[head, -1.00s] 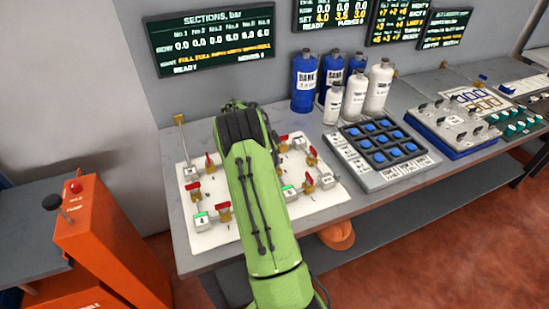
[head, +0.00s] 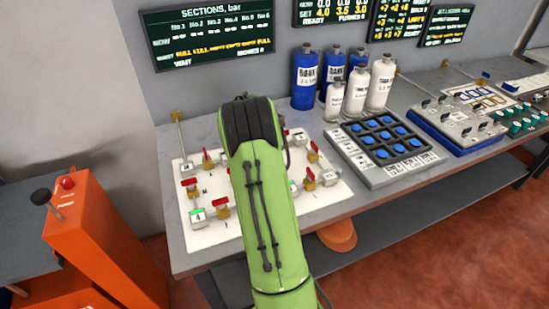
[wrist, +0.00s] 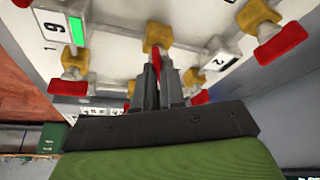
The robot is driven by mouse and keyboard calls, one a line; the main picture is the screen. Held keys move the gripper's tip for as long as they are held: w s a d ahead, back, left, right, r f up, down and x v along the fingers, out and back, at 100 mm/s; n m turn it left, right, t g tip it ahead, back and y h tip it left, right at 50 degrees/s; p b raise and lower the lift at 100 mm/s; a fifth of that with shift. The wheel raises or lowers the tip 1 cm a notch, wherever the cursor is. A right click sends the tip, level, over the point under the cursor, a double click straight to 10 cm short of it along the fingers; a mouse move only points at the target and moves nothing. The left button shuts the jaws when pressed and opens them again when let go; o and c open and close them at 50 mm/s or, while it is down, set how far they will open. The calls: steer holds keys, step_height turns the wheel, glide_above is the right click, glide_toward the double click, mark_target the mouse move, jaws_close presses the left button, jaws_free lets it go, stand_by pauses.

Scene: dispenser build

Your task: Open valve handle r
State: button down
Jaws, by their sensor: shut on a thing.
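A white valve panel (head: 232,236) lies on the bench, with several red-handled valves on yellow bodies. In the wrist view my gripper (wrist: 159,66) is shut on a red valve handle (wrist: 157,58) below a yellow valve body (wrist: 157,36). Most of that handle is hidden between the fingers, and I see no letter that tells which valve it is. Other red handles (wrist: 280,46) stand to either side, apart from the fingers. In the head view my green arm hides the gripper and the middle of the panel.
A block marked 6 with a green strip (wrist: 76,30) is near the held valve. Right of the panel are a blue button pad (head: 392,168) and several bottles (head: 305,78). An orange pump stand (head: 95,235) is at the left. A sections screen (head: 208,36) hangs above.

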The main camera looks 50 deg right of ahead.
steer(key=n, duration=0.2)
steer(key=n+t+b, duration=0.1)
steer(key=n, duration=0.1)
steer(key=n+t+b, duration=0.1)
steer(key=n, duration=0.1)
steer(key=shift+s+f+n+y, duration=0.25)
steer(key=shift+s+n+y, duration=0.05)
steer(key=shift+y, duration=0.1)
steer(key=n+t, duration=0.1)
steer(key=n, duration=0.1)
steer(key=n+y, duration=0.1)
steer(key=n, duration=0.2)
steer(key=shift+s+d+t+y, duration=0.1)
steer(key=shift+t+y, duration=0.2)
steer(key=shift+t, duration=0.1)
steer(key=shift+n, duration=0.3)
steer(key=c, duration=1.2)
jaws_free()
steer(key=shift+r, duration=0.1)
steer(key=shift+r, duration=0.25)
steer(key=p+v, duration=0.3)
steer(key=v, duration=1.2)
